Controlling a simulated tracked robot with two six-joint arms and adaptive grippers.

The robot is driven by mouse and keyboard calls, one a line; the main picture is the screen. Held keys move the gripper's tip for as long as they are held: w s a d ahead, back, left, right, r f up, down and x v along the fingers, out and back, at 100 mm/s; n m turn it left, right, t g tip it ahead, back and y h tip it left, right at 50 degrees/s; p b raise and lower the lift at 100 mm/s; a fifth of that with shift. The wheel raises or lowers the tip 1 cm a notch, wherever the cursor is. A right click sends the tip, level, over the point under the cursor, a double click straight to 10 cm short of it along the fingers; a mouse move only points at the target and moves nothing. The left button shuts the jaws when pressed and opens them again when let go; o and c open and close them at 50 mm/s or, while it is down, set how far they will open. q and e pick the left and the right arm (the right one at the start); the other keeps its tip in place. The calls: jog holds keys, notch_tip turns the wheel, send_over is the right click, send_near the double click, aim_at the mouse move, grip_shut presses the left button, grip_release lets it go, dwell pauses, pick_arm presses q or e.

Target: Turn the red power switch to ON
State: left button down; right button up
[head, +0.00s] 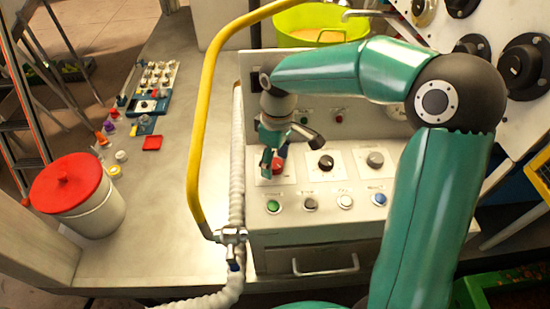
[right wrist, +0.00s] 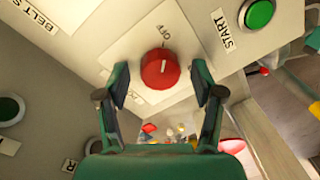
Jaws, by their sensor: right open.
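The red power switch (right wrist: 160,70) is a round red knob on the light grey panel. In the right wrist view its white mark points toward the OFF label. It also shows in the head view (head: 278,164), partly hidden by my right gripper. My right gripper (head: 272,158) is open at the switch, pointing at the panel. In the right wrist view the fingers (right wrist: 161,82) stand on either side of the knob with gaps. I cannot tell whether the tips reach around it in depth. The ON label is not readable. My left gripper is not in view.
A black knob (head: 326,162) and a grey knob (head: 375,159) sit right of the switch. A green START button (head: 273,206) and several other buttons line the lower panel. A yellow curved tube (head: 203,130) and a pale hose (head: 237,170) rise at the panel's left.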

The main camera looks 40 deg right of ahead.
jog(key=c, duration=1.1)
jog(key=shift+c, duration=0.2)
